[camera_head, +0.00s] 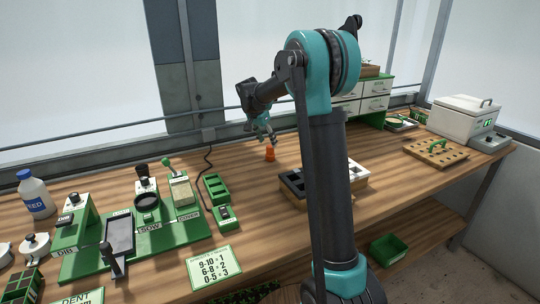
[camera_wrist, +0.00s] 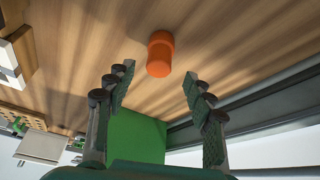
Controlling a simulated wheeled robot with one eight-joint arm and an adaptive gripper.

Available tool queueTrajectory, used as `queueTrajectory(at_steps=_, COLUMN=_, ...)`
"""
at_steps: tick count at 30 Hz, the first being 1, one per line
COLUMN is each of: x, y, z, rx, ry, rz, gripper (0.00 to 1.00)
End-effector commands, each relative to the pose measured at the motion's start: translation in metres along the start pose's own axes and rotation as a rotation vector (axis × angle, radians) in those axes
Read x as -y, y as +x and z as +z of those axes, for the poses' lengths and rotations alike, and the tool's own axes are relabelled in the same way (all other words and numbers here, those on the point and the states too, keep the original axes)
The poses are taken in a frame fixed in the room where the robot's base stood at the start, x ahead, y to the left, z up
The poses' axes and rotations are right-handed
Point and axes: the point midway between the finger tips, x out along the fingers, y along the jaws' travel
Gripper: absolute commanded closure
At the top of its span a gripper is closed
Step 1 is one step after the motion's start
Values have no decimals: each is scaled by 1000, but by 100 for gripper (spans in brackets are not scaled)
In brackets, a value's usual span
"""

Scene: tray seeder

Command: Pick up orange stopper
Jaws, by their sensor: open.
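The orange stopper (camera_head: 270,154) stands on the wooden bench top in the head view, with clear wood around it. My gripper (camera_head: 264,135) is just above it, pointing down. In the wrist view the orange stopper (camera_wrist: 160,54) lies ahead of the fingertips, roughly midway between them. My gripper (camera_wrist: 157,84) is open, its two fingers wide apart with nothing between them. The stopper appears apart from both fingers.
A black-and-white block tray (camera_head: 292,184) stands right of the stopper, partly behind my arm. A wall rail (camera_head: 100,156) runs behind the bench.

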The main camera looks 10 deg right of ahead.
Motion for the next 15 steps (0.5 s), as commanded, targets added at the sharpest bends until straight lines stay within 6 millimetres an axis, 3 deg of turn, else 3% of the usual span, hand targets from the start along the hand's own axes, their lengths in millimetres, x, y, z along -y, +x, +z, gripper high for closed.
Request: queueTrajectory(at_steps=15, x=-1, y=52, z=0, rx=0, ry=1, rz=0, gripper=47)
